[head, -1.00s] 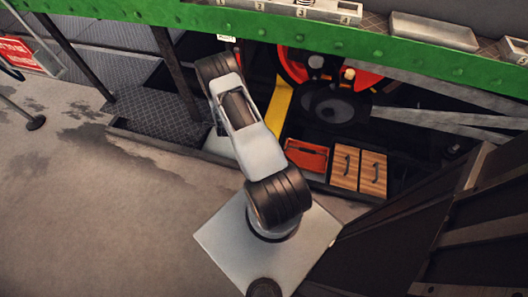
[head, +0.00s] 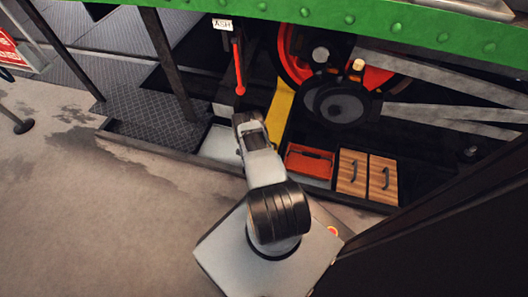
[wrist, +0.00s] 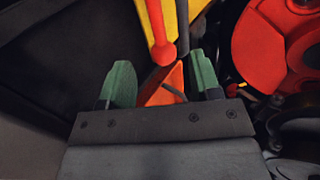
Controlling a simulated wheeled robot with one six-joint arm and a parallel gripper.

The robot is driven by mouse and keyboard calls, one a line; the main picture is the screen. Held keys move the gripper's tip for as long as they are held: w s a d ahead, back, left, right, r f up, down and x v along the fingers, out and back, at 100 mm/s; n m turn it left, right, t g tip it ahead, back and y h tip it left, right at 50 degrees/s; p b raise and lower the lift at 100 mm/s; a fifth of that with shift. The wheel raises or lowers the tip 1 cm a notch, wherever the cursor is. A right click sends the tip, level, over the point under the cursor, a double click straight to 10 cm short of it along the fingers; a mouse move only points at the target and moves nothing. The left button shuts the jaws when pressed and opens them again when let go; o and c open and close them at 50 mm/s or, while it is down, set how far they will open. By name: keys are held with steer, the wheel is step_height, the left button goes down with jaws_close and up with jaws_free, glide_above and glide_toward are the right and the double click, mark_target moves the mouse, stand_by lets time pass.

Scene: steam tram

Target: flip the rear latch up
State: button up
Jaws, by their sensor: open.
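A red lever (head: 238,66) with a ball at its lower end hangs below a white tag reading ASH (head: 222,25) in the head view. No part is clearly recognisable as the rear latch. My gripper (wrist: 160,66) shows in the wrist view with its two green fingers apart. The lever's red ball (wrist: 164,53) appears between the fingertips, seemingly beyond them; contact cannot be told. An orange piece (wrist: 165,88) shows behind the gap. In the head view the arm's end is below the lever, and the fingers are not clear.
A yellow bar (head: 280,108) and a red wheel (wrist: 277,45) stand to the right. A red tray (head: 309,162) and two wooden boxes with handles (head: 352,172) sit at the lower right. A green beam (head: 375,21) crosses above. A dark post (head: 168,62) stands left; open floor lies in front.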

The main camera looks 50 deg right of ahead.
steer(key=b+x, duration=0.2)
steer(key=x, duration=0.3)
steer(key=shift+f, duration=0.15)
steer(key=shift+w+d+f+b, duration=0.2)
steer(key=shift+w+d+b, duration=0.1)
steer(key=shift+d+b, duration=0.2)
steer(key=shift+c, duration=0.5)
